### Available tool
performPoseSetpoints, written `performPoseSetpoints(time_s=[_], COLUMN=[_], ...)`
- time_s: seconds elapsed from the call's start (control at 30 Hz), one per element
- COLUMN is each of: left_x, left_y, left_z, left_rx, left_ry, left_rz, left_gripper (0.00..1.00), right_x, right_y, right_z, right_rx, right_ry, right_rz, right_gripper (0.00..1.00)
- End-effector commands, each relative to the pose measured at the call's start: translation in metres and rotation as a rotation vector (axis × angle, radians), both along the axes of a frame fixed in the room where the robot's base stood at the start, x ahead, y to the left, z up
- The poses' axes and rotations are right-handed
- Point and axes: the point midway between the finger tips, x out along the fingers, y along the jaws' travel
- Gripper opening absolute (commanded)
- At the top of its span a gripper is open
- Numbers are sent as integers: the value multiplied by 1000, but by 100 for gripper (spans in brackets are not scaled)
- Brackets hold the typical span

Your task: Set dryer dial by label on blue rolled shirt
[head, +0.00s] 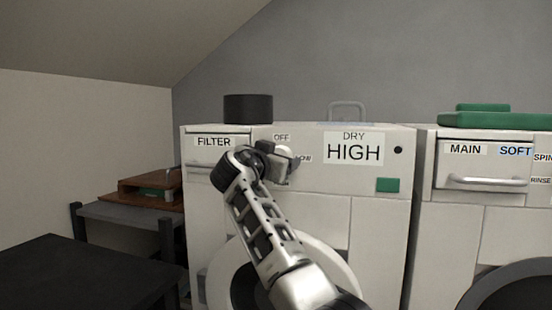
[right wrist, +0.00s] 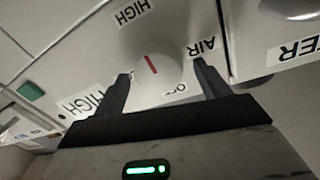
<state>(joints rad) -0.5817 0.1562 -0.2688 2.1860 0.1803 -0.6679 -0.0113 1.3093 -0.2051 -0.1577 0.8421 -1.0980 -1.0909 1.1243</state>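The dryer (head: 380,230) is the white machine left of centre in the head view. Its white dial (head: 285,152) shows partly behind my right gripper (head: 278,160). In the right wrist view the dial (right wrist: 165,72) has a red mark tilted toward a HIGH label (right wrist: 130,12). AIR (right wrist: 203,45) and OFF (right wrist: 175,90) labels also surround it. The dryer display (head: 353,148) reads DRY HIGH. My right gripper (right wrist: 160,72) is open, a finger on each side of the dial; contact is unclear. I cannot identify a blue rolled shirt. My left gripper is out of view.
A black cylinder (head: 248,108) and a grey handle-like loop (head: 347,108) are on the dryer top. A green button (head: 388,185) is below the display. A washer (head: 475,220) with green items (head: 495,119) stands right. A dark table (head: 80,272) is at lower left.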

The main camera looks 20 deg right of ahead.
Motion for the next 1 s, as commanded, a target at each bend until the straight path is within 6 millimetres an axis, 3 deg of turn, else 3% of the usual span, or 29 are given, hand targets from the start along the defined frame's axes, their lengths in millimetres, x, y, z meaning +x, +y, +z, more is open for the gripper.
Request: performPoseSetpoints(time_s=[0.27, 0.47, 1.0], left_x=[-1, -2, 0], left_y=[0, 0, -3], left_z=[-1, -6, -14], left_rx=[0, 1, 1], left_ry=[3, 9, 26], left_rz=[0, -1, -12], left_gripper=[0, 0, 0], right_x=[0, -14, -107], right_y=[1, 12, 87], right_z=[1, 0, 0], right_rx=[-1, -1, 2], right_ry=[-2, -3, -1], right_rz=[1, 3, 4], right_gripper=[74, 74, 74])
